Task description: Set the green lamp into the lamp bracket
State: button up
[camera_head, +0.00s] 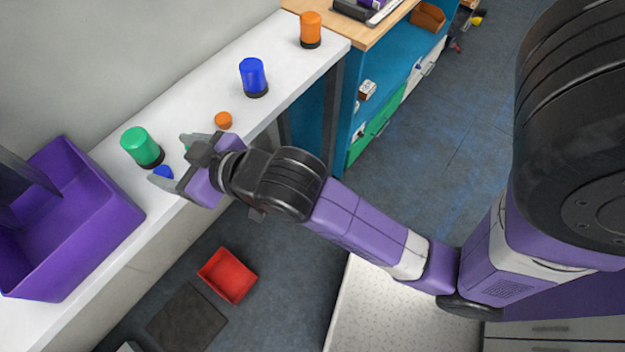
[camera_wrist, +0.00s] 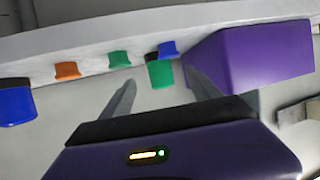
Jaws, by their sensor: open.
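The green lamp (camera_head: 142,142), a green cylinder on a dark base, stands upright on the white shelf. It also shows in the wrist view (camera_wrist: 160,76), where it appears upside down beyond and between the fingers. My gripper (camera_head: 172,160) is open and empty, with its fingers pointing toward the green lamp. In the wrist view my gripper (camera_wrist: 163,86) has its two grey fingers spread apart. I cannot tell from these views whether the fingers touch the lamp; they look apart from it. I cannot make out a lamp bracket for certain.
A purple bin (camera_head: 118,225) stands left of the green lamp. A blue lamp (camera_head: 252,74) and an orange lamp (camera_head: 311,26) stand farther along the white shelf (camera_head: 195,90). Small blue (camera_head: 163,173), green (camera_head: 187,148) and orange (camera_head: 223,120) pieces sit near its front edge.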

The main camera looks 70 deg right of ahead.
jog(key=s+a+f, duration=0.1)
jog(key=s+f, duration=0.2)
jog(key=s, duration=0.4)
jog(key=s+a+f+y, duration=0.1)
jog(key=s+f, duration=0.2)
jog(key=s, duration=0.4)
jog(key=shift+s+a+n, duration=0.2)
jog(key=shift+n, duration=0.2)
jog(key=shift+o, duration=0.4)
jog(key=s+r+t, duration=0.1)
jog(key=s+r, duration=0.1)
jog(key=s, duration=1)
jog(key=shift+s+a+r, duration=0.15)
jog(key=shift+s, duration=0.25)
jog(key=shift+s+r, duration=0.2)
